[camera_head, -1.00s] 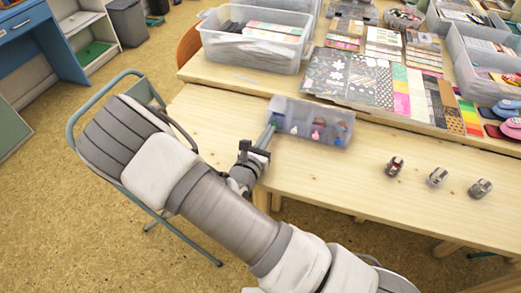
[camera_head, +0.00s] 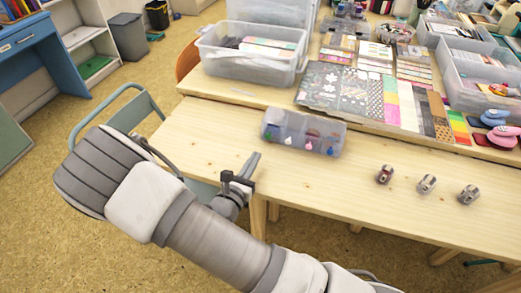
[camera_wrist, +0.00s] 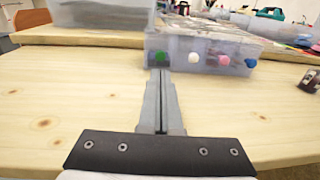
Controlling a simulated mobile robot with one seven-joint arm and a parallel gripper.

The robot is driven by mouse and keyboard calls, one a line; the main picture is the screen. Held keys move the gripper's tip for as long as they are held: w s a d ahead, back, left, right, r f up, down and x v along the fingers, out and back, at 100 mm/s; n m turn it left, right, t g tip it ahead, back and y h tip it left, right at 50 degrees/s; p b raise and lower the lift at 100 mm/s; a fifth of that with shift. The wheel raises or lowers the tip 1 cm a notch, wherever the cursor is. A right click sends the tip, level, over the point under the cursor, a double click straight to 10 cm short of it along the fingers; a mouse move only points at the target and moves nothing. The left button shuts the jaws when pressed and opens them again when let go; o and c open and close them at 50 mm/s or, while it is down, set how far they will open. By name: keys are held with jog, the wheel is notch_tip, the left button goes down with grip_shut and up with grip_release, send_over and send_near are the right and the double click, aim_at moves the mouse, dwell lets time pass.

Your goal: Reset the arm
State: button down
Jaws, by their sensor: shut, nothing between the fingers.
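My gripper (camera_head: 254,161) is over the front left part of the wooden table (camera_head: 335,190), its fingers together and empty. In the wrist view the shut fingers (camera_wrist: 160,80) point toward a clear plastic box (camera_wrist: 208,52). In the head view this box (camera_head: 303,133) stands behind and to the right of my gripper, with a visible gap.
Three small metallic stamps (camera_head: 427,184) stand in a row at the table's right. A large clear bin (camera_head: 253,50) and patterned papers (camera_head: 340,90) lie on the table behind. A folding chair (camera_head: 125,105) is beside my arm at the left.

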jog(key=v, duration=0.6)
jog(key=shift+s+a+p, duration=0.2)
jog(key=shift+s+p, duration=0.1)
jog(key=shift+p, duration=0.1)
jog(key=d+r+m+g+h, duration=0.1)
jog(key=d+r+m+g, duration=0.1)
jog(key=d+r+m+g+h, duration=0.1)
jog(key=d+r+m+h, duration=0.1)
jog(key=d+m, duration=0.1)
jog(key=shift+d+r+g+h, duration=0.2)
jog(key=shift+g+h, duration=0.1)
jog(key=shift+g, duration=0.1)
jog(key=s+d+r+m+g+y, duration=0.4)
jog(key=s+d+r+m+g, duration=0.75)
jog(key=m, duration=0.55)
jog(key=s+r+m+t+y+p, duration=0.1)
jog(key=r+p, duration=0.5)
jog(key=r, duration=0.6)
jog(key=s+r+m+t+y+p, duration=0.2)
jog(key=r+m+t+y+p, duration=0.2)
jog(key=r, duration=0.8)
jog(key=m+y+p, duration=0.2)
jog(key=m+p, duration=0.1)
jog(key=m, duration=0.1)
jog(key=shift+s, duration=0.3)
jog(key=shift+a, duration=0.15)
